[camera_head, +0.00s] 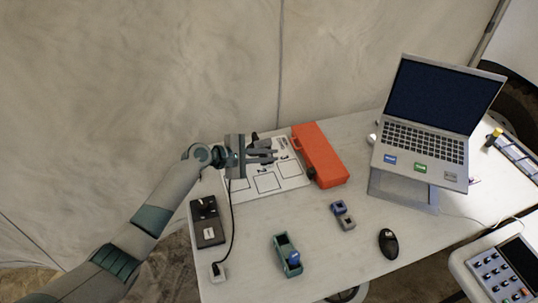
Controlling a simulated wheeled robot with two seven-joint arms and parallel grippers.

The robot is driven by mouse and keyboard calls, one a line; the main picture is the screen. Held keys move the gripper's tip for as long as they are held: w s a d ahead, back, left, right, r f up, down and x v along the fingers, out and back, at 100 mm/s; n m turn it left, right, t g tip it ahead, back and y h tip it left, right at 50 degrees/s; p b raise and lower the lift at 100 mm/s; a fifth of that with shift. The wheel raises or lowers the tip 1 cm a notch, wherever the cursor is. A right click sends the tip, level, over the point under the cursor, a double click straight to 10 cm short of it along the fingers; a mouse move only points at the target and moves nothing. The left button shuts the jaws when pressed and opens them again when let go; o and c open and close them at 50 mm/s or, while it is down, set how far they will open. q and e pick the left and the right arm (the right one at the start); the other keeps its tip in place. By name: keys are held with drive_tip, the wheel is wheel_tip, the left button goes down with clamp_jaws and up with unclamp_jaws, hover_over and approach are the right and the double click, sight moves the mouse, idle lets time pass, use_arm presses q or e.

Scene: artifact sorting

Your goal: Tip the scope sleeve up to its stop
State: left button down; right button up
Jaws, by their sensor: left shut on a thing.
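My left gripper (268,155) reaches in from the left over the white sheet with printed boxes (268,183). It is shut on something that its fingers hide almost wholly. A small dark piece (255,137) shows just behind the gripper; it may be part of the scope or its sleeve, but I cannot tell which. The tilt of the sleeve and its stop cannot be made out. My right gripper is not in view.
An orange case (320,156) lies right of the sheet. A black device (207,221) with a cable is at the left edge. A green holder (287,255), small blue-grey blocks (343,214), a mouse (388,243) and a laptop (430,108) on a stand occupy the table (330,255).

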use_arm(q)
drive_tip(key=c, duration=1.8)
unclamp_jaws()
drive_tip(key=shift+a, duration=0.1)
drive_tip(key=b+v, duration=0.4)
drive_tip(key=v, duration=1.3)
drive_tip(key=shift+a, duration=0.1)
